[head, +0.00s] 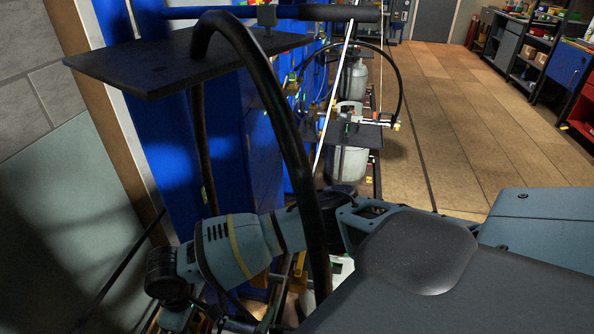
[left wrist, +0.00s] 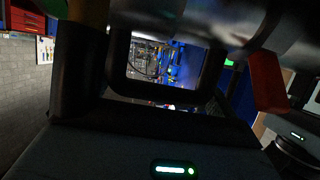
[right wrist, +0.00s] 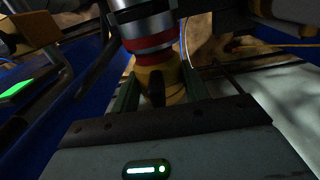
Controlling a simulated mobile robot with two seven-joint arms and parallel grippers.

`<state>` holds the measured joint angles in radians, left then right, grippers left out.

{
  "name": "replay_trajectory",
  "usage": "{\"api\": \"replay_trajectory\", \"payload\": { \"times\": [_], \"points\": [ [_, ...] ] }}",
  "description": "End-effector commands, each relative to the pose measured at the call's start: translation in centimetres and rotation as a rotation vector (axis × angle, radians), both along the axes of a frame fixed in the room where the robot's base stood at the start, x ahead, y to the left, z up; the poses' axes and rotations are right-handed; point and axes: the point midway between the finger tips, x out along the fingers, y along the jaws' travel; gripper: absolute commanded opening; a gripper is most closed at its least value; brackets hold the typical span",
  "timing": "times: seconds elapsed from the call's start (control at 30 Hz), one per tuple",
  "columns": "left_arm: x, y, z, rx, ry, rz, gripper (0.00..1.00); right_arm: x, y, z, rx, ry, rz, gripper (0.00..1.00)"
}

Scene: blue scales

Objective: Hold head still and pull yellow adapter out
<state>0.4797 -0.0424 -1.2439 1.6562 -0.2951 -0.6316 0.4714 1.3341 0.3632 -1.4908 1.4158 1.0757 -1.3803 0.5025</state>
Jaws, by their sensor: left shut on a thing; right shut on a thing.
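In the right wrist view, a silver head (right wrist: 138,18) with red rings comes down from the top. The yellow adapter (right wrist: 162,70) sits directly below it, in line with it. My right gripper (right wrist: 161,88) is shut on the yellow adapter, with one green finger on each side. In the left wrist view, my left gripper (left wrist: 165,85) is shut close against a blurred silver body at the top edge, which looks like the head. A red piece (left wrist: 266,80) shows beside it. In the head view, my own arms hide the head, the adapter and their joint.
A thick black hose (head: 285,130) arches in front of my left arm in the head view. A black plate (head: 150,65) stands at upper left near a blue wall. Farther along are grey cylinders (head: 347,165) with another hose and fitting. The wooden floor at right is open.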

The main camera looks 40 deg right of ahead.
Motion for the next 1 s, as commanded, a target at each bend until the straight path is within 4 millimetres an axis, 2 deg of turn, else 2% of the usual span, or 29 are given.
{"api": "replay_trajectory", "payload": {
  "times": [1.0],
  "points": [
    [0.0,0.0,-0.1,0.001,0.002,0.0,0.38,2.9,2.1,0.0,0.002,0.0,0.002,0.19]
  ]
}}
